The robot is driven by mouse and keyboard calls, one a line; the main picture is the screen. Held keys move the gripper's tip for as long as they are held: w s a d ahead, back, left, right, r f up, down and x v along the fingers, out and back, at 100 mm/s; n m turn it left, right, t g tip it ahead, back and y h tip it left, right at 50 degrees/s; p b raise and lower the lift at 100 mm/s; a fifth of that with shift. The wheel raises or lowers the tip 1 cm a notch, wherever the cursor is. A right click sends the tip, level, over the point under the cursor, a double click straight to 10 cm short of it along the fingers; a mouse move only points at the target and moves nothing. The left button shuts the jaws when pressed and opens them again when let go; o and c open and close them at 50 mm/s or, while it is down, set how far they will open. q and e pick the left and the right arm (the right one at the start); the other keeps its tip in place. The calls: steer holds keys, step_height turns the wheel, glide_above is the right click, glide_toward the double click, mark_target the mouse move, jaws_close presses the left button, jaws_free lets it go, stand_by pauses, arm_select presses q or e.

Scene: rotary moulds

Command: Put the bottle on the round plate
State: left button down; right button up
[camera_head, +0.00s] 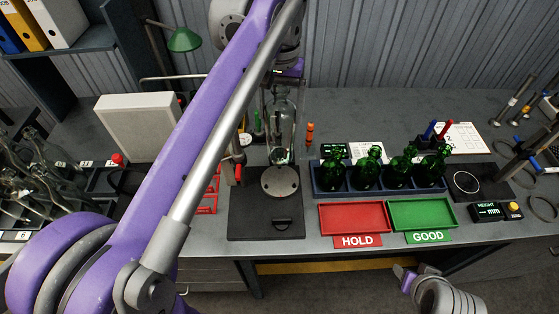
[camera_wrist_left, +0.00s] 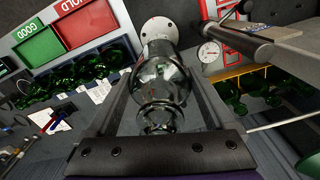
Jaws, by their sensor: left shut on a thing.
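The clear glass bottle (camera_head: 283,125) is held upright by its upper part in my left gripper (camera_head: 284,92). In the left wrist view the bottle (camera_wrist_left: 160,82) sits between the two fingers, its neck towards the palm. The round plate (camera_head: 280,183) is a grey metal disc on a black base. In the head view the bottle's lower end shows just above the plate's far edge; I cannot tell how big the gap is. In the left wrist view the plate (camera_wrist_left: 158,27) shows bare beyond the bottle. Part of my right arm shows at the bottom right; its jaws cannot be made out.
A red stand (camera_head: 211,190) and a dial gauge (camera_wrist_left: 209,52) stand close beside the plate. To the right are a rack of green bottles (camera_head: 368,172), a red HOLD tray (camera_head: 353,217) and a green GOOD tray (camera_head: 422,214). A white box (camera_head: 135,125) stands left.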

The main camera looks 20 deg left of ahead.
mark_target(280, 141)
arm_select(q)
steer(key=f, duration=0.5)
steer(key=shift+s+d, duration=0.15)
steer(key=shift+s, duration=0.2)
steer(key=shift+w+f, duration=0.15)
steer(key=shift+f, duration=2.05)
arm_select(e)
steer(key=shift+s+d+f, duration=0.1)
steer(key=shift+s+f, duration=0.25)
arm_select(q)
steer(key=shift+f+b, duration=0.15)
steer(key=shift+b, duration=0.15)
jaws_free()
steer(key=shift+r, duration=0.2)
step_height(280, 141, up, 12)
steer(key=shift+f+p, duration=0.1)
steer(key=shift+p, duration=0.45)
arm_select(e)
steer(key=shift+w+r, duration=0.35)
steer(key=shift+r, duration=0.35)
